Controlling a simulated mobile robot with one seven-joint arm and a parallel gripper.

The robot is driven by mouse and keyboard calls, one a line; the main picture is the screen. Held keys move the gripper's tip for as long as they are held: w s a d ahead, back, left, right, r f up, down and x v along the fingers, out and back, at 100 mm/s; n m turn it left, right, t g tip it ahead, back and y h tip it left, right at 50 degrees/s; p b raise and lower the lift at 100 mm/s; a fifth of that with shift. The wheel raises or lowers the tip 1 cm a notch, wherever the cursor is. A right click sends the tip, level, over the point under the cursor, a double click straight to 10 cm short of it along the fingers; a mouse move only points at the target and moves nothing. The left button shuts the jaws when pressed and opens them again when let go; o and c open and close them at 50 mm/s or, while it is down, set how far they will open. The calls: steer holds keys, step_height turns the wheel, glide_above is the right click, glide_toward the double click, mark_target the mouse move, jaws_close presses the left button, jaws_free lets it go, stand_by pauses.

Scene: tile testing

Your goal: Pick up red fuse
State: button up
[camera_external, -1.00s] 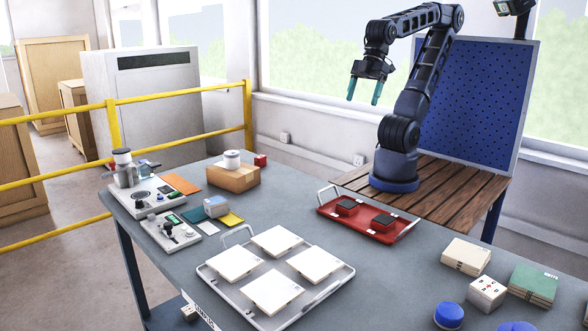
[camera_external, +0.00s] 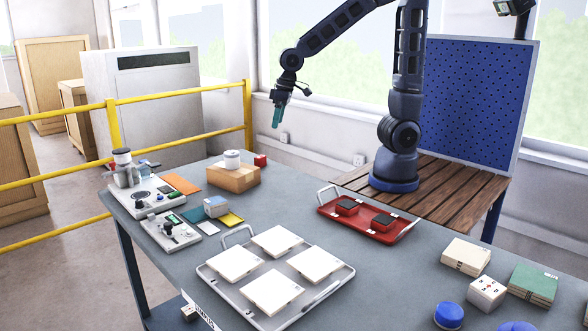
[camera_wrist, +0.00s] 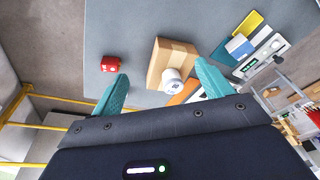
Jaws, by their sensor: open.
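The red fuse, a small red block (camera_external: 260,160), lies on the grey table near its far edge, just behind the cardboard box. In the wrist view the red fuse (camera_wrist: 110,64) shows between the left fingertip and the table's edge. My gripper (camera_external: 277,117) hangs above and behind the far edge of the table, apart from the fuse. In the wrist view my gripper (camera_wrist: 163,78) has its two teal fingers spread wide with nothing between them touching; it is open and empty.
A cardboard box (camera_external: 232,180) with a white roll (camera_external: 232,160) on top stands close to the fuse. A red tray (camera_external: 335,219), a white-tiled tray (camera_external: 330,284) and test devices (camera_external: 150,196) stand on the table. A yellow railing (camera_external: 180,95) runs behind the table.

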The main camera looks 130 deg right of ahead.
steer(key=s+d+f+m, duration=0.25)
steer(key=d+f, duration=0.35)
steer(key=d, duration=0.4)
steer(key=m+g, duration=0.2)
steer(key=m, duration=0.1)
glide_toward(260, 157)
steer(key=shift+s+d+f+n, duration=0.15)
steer(key=shift+s+d+n, duration=0.15)
steer(key=shift+s, duration=0.2)
steer(key=shift+d+f, duration=0.15)
steer(key=shift+f, duration=0.2)
steer(key=f, duration=0.4)
steer(key=shift+d, duration=0.25)
steer(key=shift+w+d+f, duration=0.1)
steer(key=shift+w+f, duration=0.1)
steer(key=shift+f, duration=1.35)
steer(key=shift+w+d+f, duration=0.15)
steer(key=shift+f, duration=1.35)
steer(key=shift+c, duration=0.2)
steer(key=c, duration=1)
